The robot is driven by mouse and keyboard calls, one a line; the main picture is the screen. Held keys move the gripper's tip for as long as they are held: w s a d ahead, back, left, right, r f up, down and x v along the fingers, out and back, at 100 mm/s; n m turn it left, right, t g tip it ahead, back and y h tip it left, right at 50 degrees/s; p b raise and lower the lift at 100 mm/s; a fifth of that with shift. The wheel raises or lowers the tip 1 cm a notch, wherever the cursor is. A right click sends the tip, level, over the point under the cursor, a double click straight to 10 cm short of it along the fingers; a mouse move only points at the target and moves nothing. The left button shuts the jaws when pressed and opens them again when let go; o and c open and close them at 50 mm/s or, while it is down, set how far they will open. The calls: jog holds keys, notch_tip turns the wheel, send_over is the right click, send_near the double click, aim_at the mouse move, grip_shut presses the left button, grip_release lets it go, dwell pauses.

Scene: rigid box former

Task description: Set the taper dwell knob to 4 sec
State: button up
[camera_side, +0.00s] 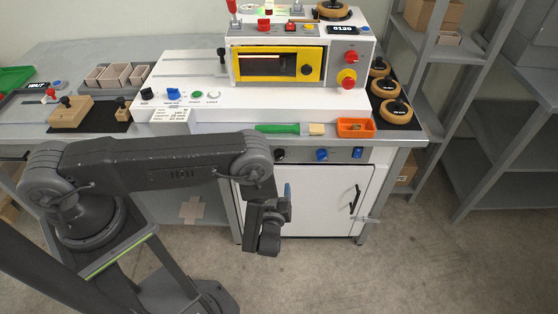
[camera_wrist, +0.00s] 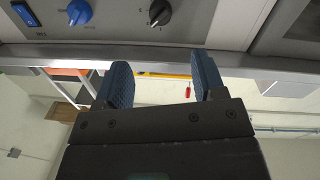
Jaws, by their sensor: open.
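On the front panel under the bench, the side view shows a black knob (camera_side: 280,155), a blue knob (camera_side: 322,155) and a blue rocker switch (camera_side: 358,153). The same black knob (camera_wrist: 159,12), blue knob (camera_wrist: 79,12) and rocker switch (camera_wrist: 25,13) show at the top of the wrist view, in reversed order. Their labels are too small to read, so I cannot tell which is the taper dwell knob. My gripper (camera_side: 287,190) is in front of the cabinet, below the panel. In the wrist view my gripper (camera_wrist: 163,75) is open and empty, apart from the knobs.
More small knobs, one black (camera_side: 147,95) and one blue (camera_side: 173,94), stand on the machine's upper ledge. A green-handled brush (camera_side: 278,129) and an orange bin (camera_side: 355,128) lie near the bench edge. The white cabinet door (camera_side: 325,200) has a black handle. The floor in front is clear.

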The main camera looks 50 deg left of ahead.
aim_at(279, 156)
jog(key=x, duration=1.2)
jog(key=shift+w, duration=0.1)
jog(key=shift+c, duration=0.3)
jog(key=c, duration=0.8)
jog(key=shift+c, duration=0.2)
